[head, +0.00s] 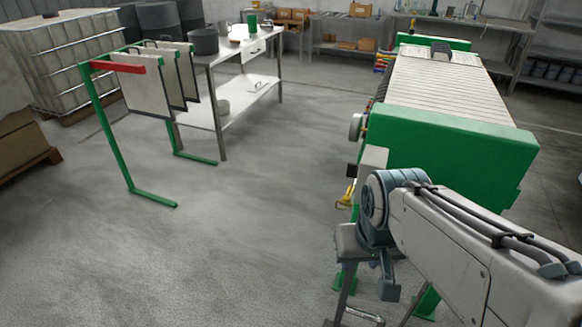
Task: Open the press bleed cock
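The press (440,150) is a long green-ended stack of pale plates on the right. A small yellow handle-like part (347,196) shows low at the near left of its green end, just left of my arm. It may be the bleed cock, but it is too small to tell, and its position is unclear. My arm reaches in from the lower right and covers part of the press's near end. My gripper (388,285) seems to hang down below the blue-grey wrist, right of and below the yellow part. Its fingers are not clear, and I see nothing held.
A green rack (106,130) with hanging plates stands at the left, beside a white table (240,55). A caged tank (65,60) is at the far left, shelves at the back. A grey stand (350,243) is close below my wrist. The middle floor is clear.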

